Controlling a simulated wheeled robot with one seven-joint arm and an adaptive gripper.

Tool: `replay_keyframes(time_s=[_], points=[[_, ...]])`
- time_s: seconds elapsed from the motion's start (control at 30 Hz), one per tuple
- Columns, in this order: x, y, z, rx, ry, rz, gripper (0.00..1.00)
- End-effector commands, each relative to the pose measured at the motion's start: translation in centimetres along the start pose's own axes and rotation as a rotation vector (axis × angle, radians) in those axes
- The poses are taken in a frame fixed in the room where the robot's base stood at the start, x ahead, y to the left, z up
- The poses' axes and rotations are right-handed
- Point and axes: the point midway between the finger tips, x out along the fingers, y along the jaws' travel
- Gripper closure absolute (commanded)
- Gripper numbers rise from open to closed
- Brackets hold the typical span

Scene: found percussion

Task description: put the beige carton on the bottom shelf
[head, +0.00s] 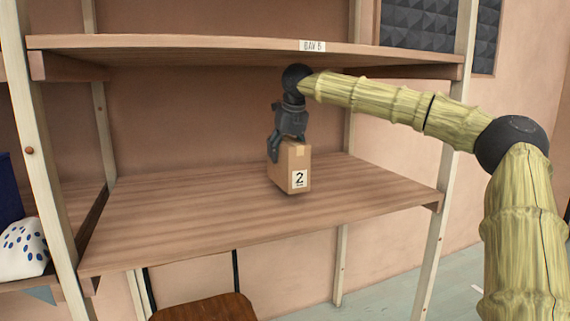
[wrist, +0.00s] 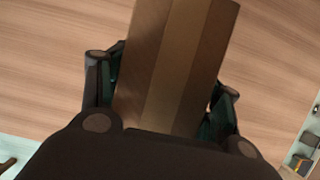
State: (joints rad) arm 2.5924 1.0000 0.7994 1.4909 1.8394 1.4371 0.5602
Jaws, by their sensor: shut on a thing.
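The beige carton (head: 289,168) is a small box with tape on top and a white label marked 2. It is upright at the lower wooden shelf board (head: 170,220) in the head view, near the middle. I cannot tell whether its base touches the board. My gripper (head: 284,145) comes from above and is shut on the carton's upper part. In the wrist view the carton (wrist: 178,65) fills the middle between the two fingers (wrist: 165,95), with wood-grained board behind it.
Light posts (head: 40,160) frame the rack. The board is clear around the carton. A brown chair (head: 205,307) stands below. A spotted white item (head: 22,250) sits on the neighbouring rack at left.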

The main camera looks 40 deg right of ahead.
Motion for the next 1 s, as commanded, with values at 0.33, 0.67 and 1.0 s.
replay_keyframes(time_s=[0.33, 0.67, 1.0], points=[[2.1, 0.0, -0.4, 0.000, 0.000, 0.001, 0.99], [3.3, 0.0, -0.9, 0.000, -0.001, 0.001, 0.99], [3.4, 0.0, -0.9, 0.000, 0.000, 0.000, 0.12]])
